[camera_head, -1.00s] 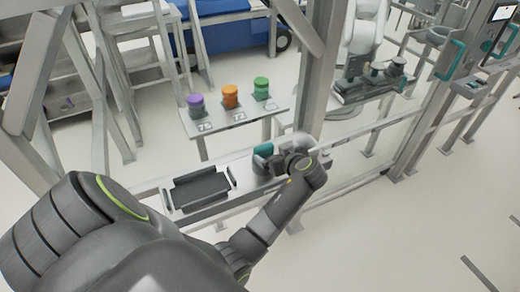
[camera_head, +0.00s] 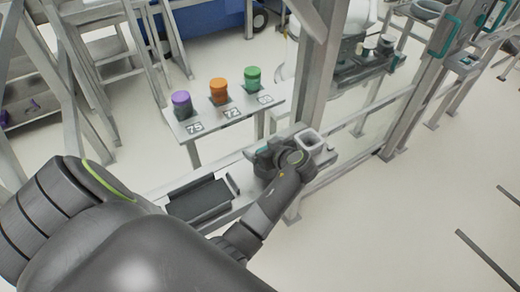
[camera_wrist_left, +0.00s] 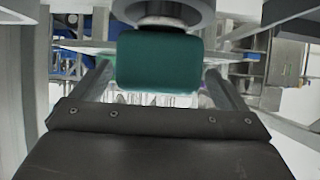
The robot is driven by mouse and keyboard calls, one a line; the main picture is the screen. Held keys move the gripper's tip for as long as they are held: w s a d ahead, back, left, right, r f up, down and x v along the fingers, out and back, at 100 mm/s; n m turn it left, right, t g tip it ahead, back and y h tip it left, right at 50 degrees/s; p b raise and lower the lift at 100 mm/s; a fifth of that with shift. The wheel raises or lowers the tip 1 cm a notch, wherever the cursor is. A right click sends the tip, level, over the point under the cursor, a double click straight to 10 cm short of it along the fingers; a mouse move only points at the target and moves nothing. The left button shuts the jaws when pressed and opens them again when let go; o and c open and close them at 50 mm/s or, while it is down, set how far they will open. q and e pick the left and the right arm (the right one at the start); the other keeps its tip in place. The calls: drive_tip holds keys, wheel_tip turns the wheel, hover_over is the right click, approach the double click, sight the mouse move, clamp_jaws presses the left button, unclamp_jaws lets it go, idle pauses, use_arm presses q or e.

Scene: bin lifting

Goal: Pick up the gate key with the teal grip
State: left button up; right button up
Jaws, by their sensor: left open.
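The gate key's teal grip (camera_wrist_left: 158,62) fills the upper middle of the left wrist view, below a round grey metal part. Only a small teal patch (camera_head: 263,150) shows in the head view; my left gripper and wrist hide most of it. My left gripper (camera_head: 268,162) is at the grip above the grey ledge. Its two fingers stand apart in the wrist view, one on each side of the grip, with visible gaps to it. The gripper is open. Whether the fingers reach fully around the grip is hard to tell. My right gripper is not in view.
A black tray (camera_head: 199,199) lies on the ledge left of my gripper, and a pale square socket (camera_head: 309,141) stands to its right. A post (camera_head: 318,75) rises behind. A shelf (camera_head: 196,131) beyond holds purple (camera_head: 181,104), orange (camera_head: 219,91) and green (camera_head: 252,79) cylinders.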

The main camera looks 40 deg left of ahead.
use_arm(q)
drive_tip(key=shift+w+a+f, duration=0.1)
drive_tip(key=shift+a+f, duration=0.05)
drive_tip(key=shift+d, duration=0.2)
drive_tip(key=shift+v, duration=0.9)
drive_tip(key=c, duration=0.5)
drive_tip(key=shift+a, duration=0.15)
drive_tip(key=c, duration=0.3)
drive_tip(key=shift+a+f, duration=0.15)
drive_tip(key=shift+c, duration=1.2)
drive_tip(key=c, duration=0.5)
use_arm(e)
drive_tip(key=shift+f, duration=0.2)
